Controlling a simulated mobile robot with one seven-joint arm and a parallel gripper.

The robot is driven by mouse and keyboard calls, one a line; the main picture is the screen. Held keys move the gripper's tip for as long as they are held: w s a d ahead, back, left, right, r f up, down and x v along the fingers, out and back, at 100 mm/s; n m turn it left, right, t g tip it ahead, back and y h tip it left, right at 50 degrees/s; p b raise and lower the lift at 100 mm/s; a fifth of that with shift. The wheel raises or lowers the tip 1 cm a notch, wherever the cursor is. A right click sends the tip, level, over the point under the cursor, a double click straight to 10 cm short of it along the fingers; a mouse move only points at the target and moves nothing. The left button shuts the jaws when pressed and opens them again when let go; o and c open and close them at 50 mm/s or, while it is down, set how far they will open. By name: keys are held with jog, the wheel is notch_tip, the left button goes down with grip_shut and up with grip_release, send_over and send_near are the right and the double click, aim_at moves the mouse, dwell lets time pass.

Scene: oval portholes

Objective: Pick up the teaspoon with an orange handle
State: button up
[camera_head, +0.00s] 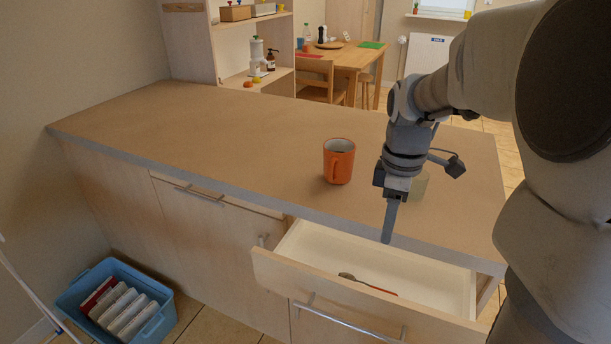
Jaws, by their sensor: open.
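The teaspoon (368,283) lies in the open drawer (432,281), close behind the drawer's front panel. Its dark metal bowl is at the left and its thin orange-red handle runs to the right; the front panel may hide part of it. My gripper (388,240) points down above the drawer, near the counter's front edge, higher than the teaspoon and apart from it. It is open with nothing seen between its fingers; they overlap from this side.
An orange mug (338,162) stands on the counter (230,135), left of my gripper. A blue crate (150,329) with several packets is on the floor at lower left. Much of the counter's left is clear.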

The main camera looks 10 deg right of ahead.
jog(key=b, duration=0.4)
send_near(375, 281)
jog(key=shift+s+a+f, duration=0.25)
jog(key=shift+s+f, duration=0.15)
jog(key=shift+s, duration=0.15)
jog(key=shift+s+a+f, duration=0.2)
jog(key=shift+s+f, duration=0.15)
jog(key=shift+s, duration=0.15)
jog(key=shift+a+f+b, duration=0.15)
jog(key=shift+f+b, duration=1.4)
jog(key=shift+f, duration=1.1)
jog(key=shift+c, duration=0.2)
grip_shut()
